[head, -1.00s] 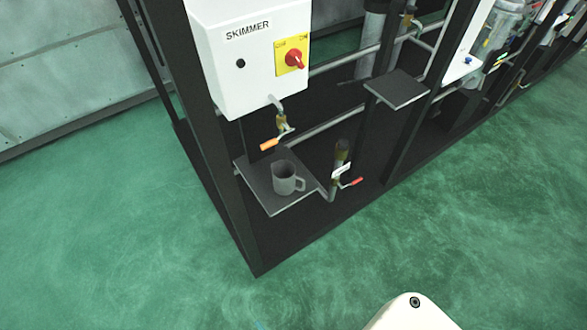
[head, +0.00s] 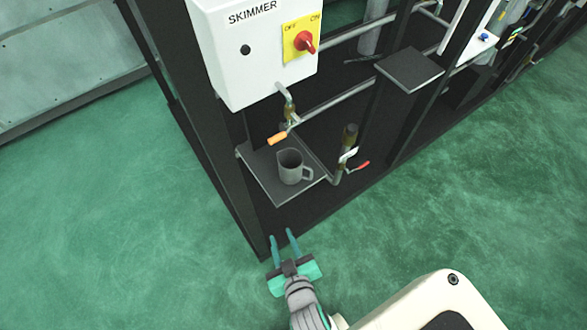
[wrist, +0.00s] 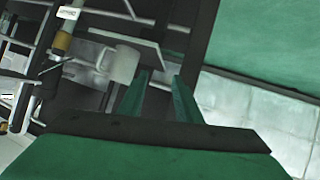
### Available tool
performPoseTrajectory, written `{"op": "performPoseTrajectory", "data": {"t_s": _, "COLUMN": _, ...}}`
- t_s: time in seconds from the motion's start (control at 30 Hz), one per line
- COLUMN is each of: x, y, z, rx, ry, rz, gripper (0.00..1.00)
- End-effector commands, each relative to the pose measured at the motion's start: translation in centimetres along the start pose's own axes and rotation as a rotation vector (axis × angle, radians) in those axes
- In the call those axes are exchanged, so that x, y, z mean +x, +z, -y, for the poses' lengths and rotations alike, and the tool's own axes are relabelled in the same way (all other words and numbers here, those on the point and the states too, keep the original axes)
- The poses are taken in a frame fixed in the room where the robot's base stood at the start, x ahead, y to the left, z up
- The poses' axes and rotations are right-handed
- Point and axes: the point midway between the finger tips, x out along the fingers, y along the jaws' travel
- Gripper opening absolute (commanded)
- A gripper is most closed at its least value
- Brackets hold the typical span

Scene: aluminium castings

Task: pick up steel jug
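The steel jug (head: 290,167) is a grey cup with a handle on its right side. It stands upright on a small grey shelf (head: 262,178) under the skimmer box. It also shows in the wrist view, a pale jug (wrist: 124,64) left of the fingertips. My gripper (head: 282,236) is open and empty, with two teal fingers pointing toward the frame's lower edge. It is below and in front of the shelf in the head view, apart from the jug. In the wrist view the fingers (wrist: 160,85) stand apart with nothing between them.
The white skimmer box (head: 252,55) with a red switch hangs above the shelf. An orange-handled tap (head: 278,138) sits close above the jug. A red-handled valve pipe (head: 348,150) stands right of it. A dark post (head: 190,110) rises at left. The green floor (head: 130,220) is clear.

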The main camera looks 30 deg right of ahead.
Motion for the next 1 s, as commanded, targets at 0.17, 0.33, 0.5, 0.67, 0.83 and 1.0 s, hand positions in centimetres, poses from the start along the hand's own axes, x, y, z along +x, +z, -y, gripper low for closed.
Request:
{"op": "performPoseTrajectory", "data": {"t_s": 0.17, "x": 5.0, "y": -1.0, "z": -4.1, "rx": 0.020, "ry": 0.098, "rz": 0.101, "gripper": 0.31}}
{"op": "performPoseTrajectory", "data": {"t_s": 0.33, "x": 8.2, "y": -2.1, "z": -8.0, "rx": 0.073, "ry": 0.186, "rz": 0.211, "gripper": 0.31}}
{"op": "performPoseTrajectory", "data": {"t_s": 0.5, "x": 10.3, "y": -3.5, "z": -11.3, "rx": 0.160, "ry": 0.262, "rz": 0.322, "gripper": 0.31}}
{"op": "performPoseTrajectory", "data": {"t_s": 0.67, "x": 11.4, "y": -5.2, "z": -13.8, "rx": 0.270, "ry": 0.312, "rz": 0.428, "gripper": 0.31}}
{"op": "performPoseTrajectory", "data": {"t_s": 0.83, "x": 11.6, "y": -7.2, "z": -15.2, "rx": 0.406, "ry": 0.335, "rz": 0.543, "gripper": 0.31}}
{"op": "performPoseTrajectory", "data": {"t_s": 1.0, "x": 11.1, "y": -8.9, "z": -15.4, "rx": 0.525, "ry": 0.326, "rz": 0.638, "gripper": 0.31}}
